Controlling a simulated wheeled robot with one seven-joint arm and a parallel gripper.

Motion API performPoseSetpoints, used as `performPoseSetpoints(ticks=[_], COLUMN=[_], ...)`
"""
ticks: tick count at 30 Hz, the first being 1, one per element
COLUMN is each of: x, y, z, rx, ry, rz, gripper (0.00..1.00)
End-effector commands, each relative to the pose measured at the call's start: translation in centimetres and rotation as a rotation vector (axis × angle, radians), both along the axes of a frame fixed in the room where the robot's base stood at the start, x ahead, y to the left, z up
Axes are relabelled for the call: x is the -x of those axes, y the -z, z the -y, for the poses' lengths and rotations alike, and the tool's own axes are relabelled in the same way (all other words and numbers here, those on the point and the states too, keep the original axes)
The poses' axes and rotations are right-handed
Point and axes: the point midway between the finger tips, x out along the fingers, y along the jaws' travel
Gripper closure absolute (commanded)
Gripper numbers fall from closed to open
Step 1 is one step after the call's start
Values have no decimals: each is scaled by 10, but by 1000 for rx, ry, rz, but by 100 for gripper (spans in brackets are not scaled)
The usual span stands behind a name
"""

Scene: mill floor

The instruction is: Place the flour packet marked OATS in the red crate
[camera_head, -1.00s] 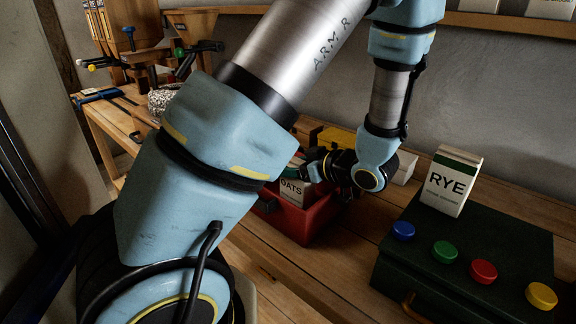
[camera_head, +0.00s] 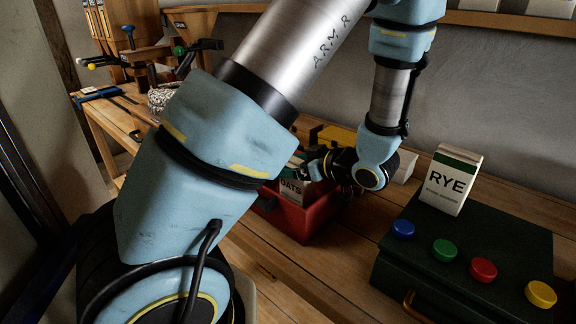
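The OATS packet (camera_head: 291,188) is a white packet with dark lettering, seen in the head view inside the red crate (camera_head: 306,226), tilted a little. The red crate stands on the wooden bench, and my arm hides its left part. My gripper (camera_head: 312,170) is at the packet's upper right, over the crate. Its fingers are small and partly hidden, so I cannot tell whether they still touch the packet or how far apart they are.
A white RYE packet (camera_head: 452,180) stands on a dark green case (camera_head: 470,255) with blue, green, red and yellow knobs, right of the crate. A yellow box (camera_head: 337,138) is behind my gripper. Clamps and tools (camera_head: 130,65) lie at the bench's far left.

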Motion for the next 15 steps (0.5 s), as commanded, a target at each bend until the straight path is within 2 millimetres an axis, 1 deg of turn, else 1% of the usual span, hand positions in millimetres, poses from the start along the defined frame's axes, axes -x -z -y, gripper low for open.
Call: performPoseSetpoints(ticks=[5, 12, 15], x=[19, 54, 66], y=[-9, -28, -35], z=[20, 52, 61], rx=[6, 6, 4], ry=[5, 4, 4], rz=[1, 1, 1], gripper=[5, 5, 5])
